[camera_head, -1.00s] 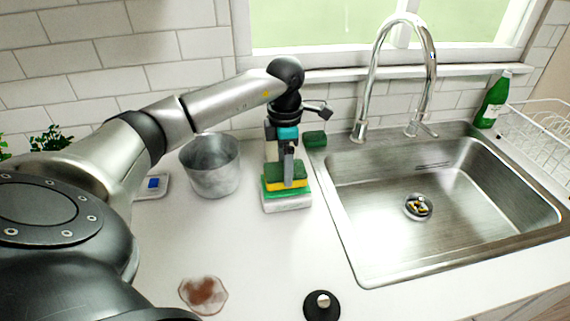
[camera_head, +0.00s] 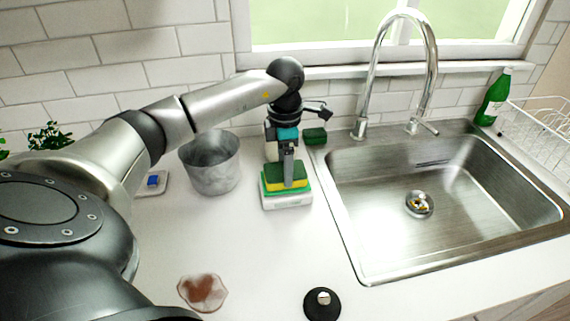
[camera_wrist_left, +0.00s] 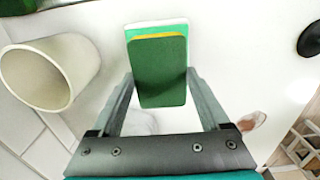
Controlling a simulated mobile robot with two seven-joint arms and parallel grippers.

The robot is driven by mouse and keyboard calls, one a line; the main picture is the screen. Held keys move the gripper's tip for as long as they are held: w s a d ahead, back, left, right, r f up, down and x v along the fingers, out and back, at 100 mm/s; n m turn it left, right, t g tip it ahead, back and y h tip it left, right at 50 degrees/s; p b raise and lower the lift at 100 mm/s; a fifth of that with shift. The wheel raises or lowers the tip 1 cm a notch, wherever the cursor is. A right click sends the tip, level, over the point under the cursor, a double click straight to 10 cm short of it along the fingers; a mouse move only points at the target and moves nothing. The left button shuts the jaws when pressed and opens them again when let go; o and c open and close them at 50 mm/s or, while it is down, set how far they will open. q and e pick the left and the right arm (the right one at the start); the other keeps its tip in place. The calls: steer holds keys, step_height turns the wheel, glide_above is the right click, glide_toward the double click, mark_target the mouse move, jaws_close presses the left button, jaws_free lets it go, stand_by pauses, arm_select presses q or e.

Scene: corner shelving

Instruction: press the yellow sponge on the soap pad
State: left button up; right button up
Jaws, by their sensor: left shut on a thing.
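The yellow sponge (camera_head: 287,182) has a dark green top face and sits on the bright green soap pad (camera_head: 305,188), which lies on a small white base left of the sink. My left gripper (camera_head: 288,172) points down and is shut on the sponge. In the left wrist view, the sponge's green face (camera_wrist_left: 160,72) lies between the two fingers, with a thin yellow edge and the pad's bright green rim (camera_wrist_left: 156,25) beyond it. The sponge looks flat against the pad; the exact contact is hidden. My right gripper is not in view.
A grey metal pot (camera_head: 212,165) stands close left of the pad. A dark green block (camera_head: 314,136) lies behind it. The sink (camera_head: 450,200) and tap (camera_head: 364,100) are to the right. A brown stain (camera_head: 203,292) and a black disc (camera_head: 322,304) lie in front.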

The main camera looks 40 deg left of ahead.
arm_select(q)
steer(key=shift+f+b, duration=0.3)
steer(key=shift+f, duration=0.35)
stand_by(1.4)
steer(key=shift+r, duration=0.15)
step_height(320, 180, up, 7)
steer(key=p, duration=0.5)
steer(key=shift+p, duration=0.4)
steer(key=shift+d, duration=0.1)
stand_by(0.4)
steer(key=shift+d+m, duration=0.25)
steer(key=shift+m, duration=0.05)
steer(key=s+d+m+b, duration=0.3)
steer(key=d+m, duration=0.6)
steer(key=m, duration=0.4)
steer(key=s+d+m+b, duration=0.4)
steer(key=d+m, duration=0.6)
steer(key=m, duration=0.4)
steer(key=shift+s+d+f+m, duration=0.3)
steer(key=shift+s+f, duration=0.15)
steer(key=shift+s, duration=0.45)
